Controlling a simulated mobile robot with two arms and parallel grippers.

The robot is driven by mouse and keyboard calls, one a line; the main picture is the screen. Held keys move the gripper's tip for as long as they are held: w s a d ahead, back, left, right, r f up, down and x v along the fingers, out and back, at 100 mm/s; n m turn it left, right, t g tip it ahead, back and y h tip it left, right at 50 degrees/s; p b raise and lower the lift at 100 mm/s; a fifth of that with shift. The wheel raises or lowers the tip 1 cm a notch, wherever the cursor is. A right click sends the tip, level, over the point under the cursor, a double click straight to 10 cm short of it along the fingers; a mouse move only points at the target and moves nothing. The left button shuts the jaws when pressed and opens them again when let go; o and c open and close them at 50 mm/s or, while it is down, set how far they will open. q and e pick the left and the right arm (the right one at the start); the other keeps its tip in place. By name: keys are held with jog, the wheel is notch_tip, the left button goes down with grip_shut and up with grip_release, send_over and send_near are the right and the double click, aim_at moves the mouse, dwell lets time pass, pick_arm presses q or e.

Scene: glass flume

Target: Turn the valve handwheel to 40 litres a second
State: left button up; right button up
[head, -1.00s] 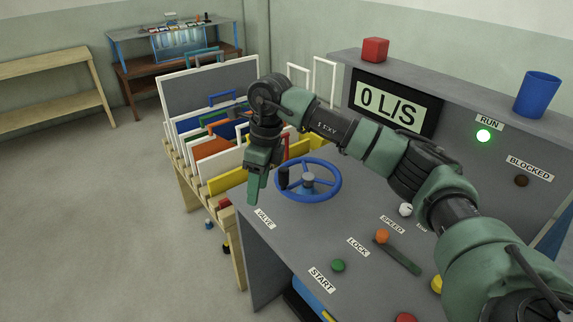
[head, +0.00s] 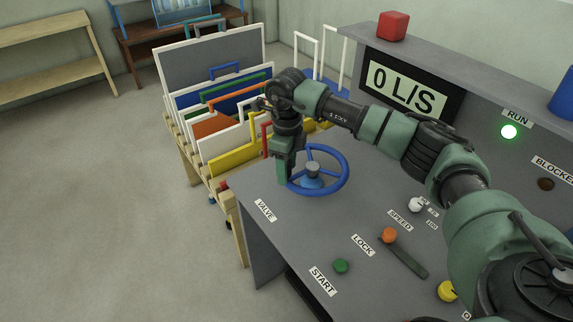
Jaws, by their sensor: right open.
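The blue valve handwheel (head: 341,185) lies on the grey sloping console top, beside the VALVE label (head: 265,210). My right gripper (head: 284,176) points down at the wheel's left rim, where it hides the wheel's dark upright knob. It is open; I cannot tell whether its fingers touch the knob or rim. The flow display (head: 404,87) reads 0 L/S. My left gripper is not in view.
The RUN lamp (head: 509,132) glows green and the BLOCKED lamp (head: 546,184) is dark. A red block (head: 391,25) and a blue cup (head: 562,92) stand on the console's top ledge. An orange slider knob (head: 389,235) and green START button (head: 341,266) lie nearer. Framed panels stand in a wooden rack (head: 240,226) at left.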

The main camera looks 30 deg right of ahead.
grip_shut()
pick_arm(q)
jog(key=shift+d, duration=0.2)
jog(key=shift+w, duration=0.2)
pick_arm(e)
jog(key=shift+r, duration=0.1)
dwell(1.0)
